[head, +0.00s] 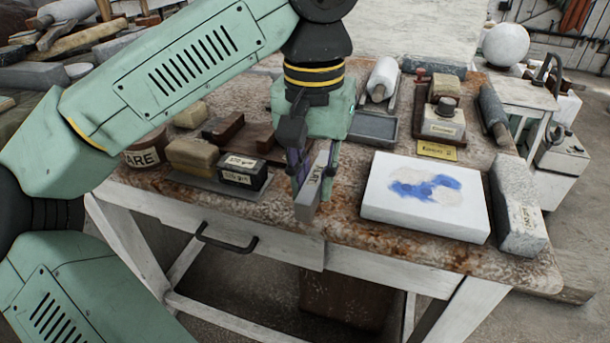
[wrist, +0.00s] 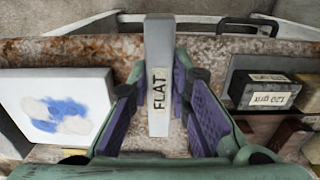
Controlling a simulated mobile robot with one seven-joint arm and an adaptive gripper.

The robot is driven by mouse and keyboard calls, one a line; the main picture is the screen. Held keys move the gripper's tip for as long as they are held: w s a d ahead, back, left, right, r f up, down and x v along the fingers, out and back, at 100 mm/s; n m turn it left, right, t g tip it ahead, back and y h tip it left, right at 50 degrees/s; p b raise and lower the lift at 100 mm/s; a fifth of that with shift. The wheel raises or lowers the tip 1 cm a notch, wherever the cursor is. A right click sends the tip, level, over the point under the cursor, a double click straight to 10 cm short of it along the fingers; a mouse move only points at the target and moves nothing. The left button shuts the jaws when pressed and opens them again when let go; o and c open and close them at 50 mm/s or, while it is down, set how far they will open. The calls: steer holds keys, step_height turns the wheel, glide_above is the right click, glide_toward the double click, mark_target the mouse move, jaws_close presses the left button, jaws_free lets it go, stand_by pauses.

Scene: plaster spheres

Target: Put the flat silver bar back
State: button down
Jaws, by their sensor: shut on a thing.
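The flat silver bar (head: 313,187) is a grey bar with a label; in the wrist view the bar (wrist: 158,60) reads "FLAT". My gripper (head: 312,172) is shut on the bar, with a purple-lined finger on each side of it. In the wrist view my gripper (wrist: 158,108) holds it near its lower half, and the bar points towards the table's front edge. It is at the front of the worktable (head: 400,245), between the labelled black block and the white slab. Whether its underside touches the table I cannot tell.
A white slab with blue paint (head: 425,215) lies to the right, with a long grey stone block (head: 518,210) beside it. A black "120 grit" block (head: 243,172) sits to the left near tan blocks (head: 190,155). A grey tray (head: 374,128) lies behind. A drawer handle (head: 226,243) juts out in front.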

mark_target(306, 183)
steer(key=w, duration=0.1)
steer(key=w+a, duration=0.1)
steer(key=w, duration=0.1)
steer(key=shift+w+f, duration=0.15)
steer(key=f, duration=0.3)
steer(key=shift+w+a+p, duration=0.1)
steer(key=shift+w+p, duration=0.2)
steer(key=shift+p, duration=0.1)
steer(key=shift+f, duration=0.3)
steer(key=shift+f, duration=0.1)
steer(key=shift+f, duration=0.15)
steer(key=c, duration=1.5)
jaws_free()
step_height(306, 183, up, 12)
steer(key=shift+a+r+p, duration=0.1)
steer(key=shift+r+p, duration=0.15)
steer(key=shift+p, duration=0.25)
